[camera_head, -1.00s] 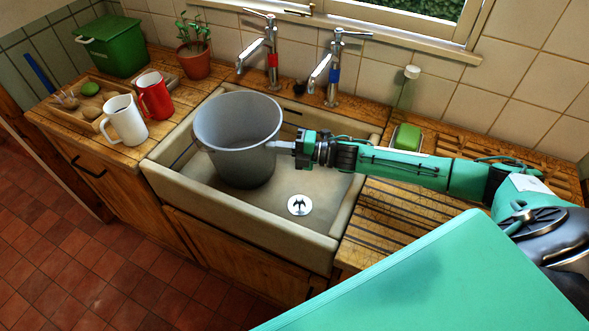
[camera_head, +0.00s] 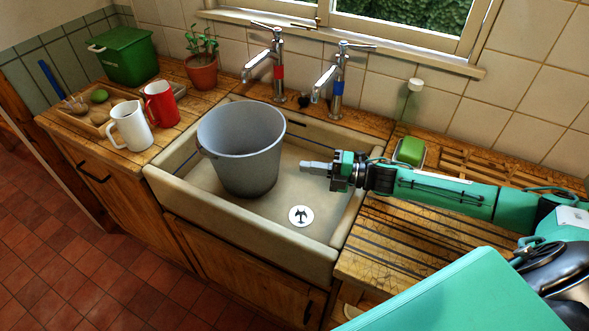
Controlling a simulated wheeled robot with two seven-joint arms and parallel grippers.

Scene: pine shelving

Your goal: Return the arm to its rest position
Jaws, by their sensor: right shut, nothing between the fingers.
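My right arm comes in from the right over the wooden drainboard. Its gripper (camera_head: 306,167) is shut and empty, above the right part of the sink. It is apart from the grey bucket (camera_head: 240,160), with a clear gap between the fingertips and the bucket's right side. The bucket stands upright in the left part of the pale sink (camera_head: 245,233). A white drain cover (camera_head: 301,216) shows on the sink floor. My left gripper does not show.
Two taps (camera_head: 337,85) stand behind the sink. A green sponge (camera_head: 410,151) and a clear bottle (camera_head: 411,105) stand close behind my right forearm. A white jug (camera_head: 131,127), red mug (camera_head: 161,104), potted plant (camera_head: 202,72) and green bin (camera_head: 127,56) occupy the left counter.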

